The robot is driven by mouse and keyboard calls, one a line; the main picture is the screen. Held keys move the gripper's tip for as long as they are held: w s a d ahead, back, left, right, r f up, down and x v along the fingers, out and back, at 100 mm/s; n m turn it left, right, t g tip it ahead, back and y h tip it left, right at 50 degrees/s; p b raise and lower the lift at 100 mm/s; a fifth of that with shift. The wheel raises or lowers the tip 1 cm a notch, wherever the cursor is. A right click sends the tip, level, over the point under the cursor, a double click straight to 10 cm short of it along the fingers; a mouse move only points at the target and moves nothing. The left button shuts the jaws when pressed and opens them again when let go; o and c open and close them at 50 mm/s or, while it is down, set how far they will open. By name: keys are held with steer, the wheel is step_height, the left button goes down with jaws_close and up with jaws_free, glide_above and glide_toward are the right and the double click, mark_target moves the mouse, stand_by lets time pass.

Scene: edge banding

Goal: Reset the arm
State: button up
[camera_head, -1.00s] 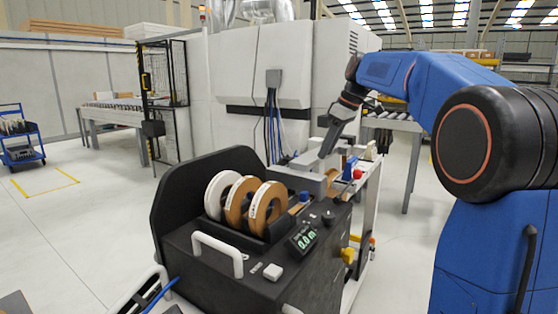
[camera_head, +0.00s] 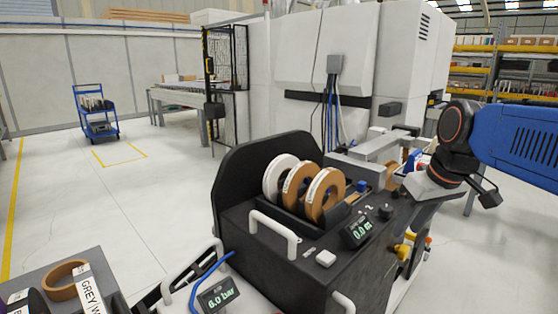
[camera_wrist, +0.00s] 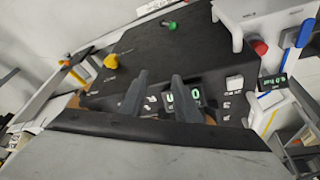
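My blue arm (camera_head: 515,140) comes in from the right in the head view, its dark wrist bent down beside the black edge-banding machine (camera_head: 265,240). My gripper shows in the wrist view (camera_wrist: 160,76) as two dark fingers standing apart, with nothing seen held between them. Beyond the fingers is the machine's dark panel (camera_wrist: 140,50) with a lit green display (camera_wrist: 182,95). In the head view the fingers are not clearly seen. Whether they touch the panel I cannot tell.
A loose tan roll (camera_head: 66,280) lies at the lower left. A blue trolley (camera_head: 97,112) stands far left. A white cabinet (camera_head: 325,60) is behind. The floor at left is mostly clear.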

steer(key=s+f+m+h, duration=0.1)
steer(key=s+f+m, duration=0.2)
steer(key=s+f, duration=1.1)
steer(key=shift+t, duration=0.4)
steer(key=shift+s+r, duration=0.1)
stand_by(1.8)
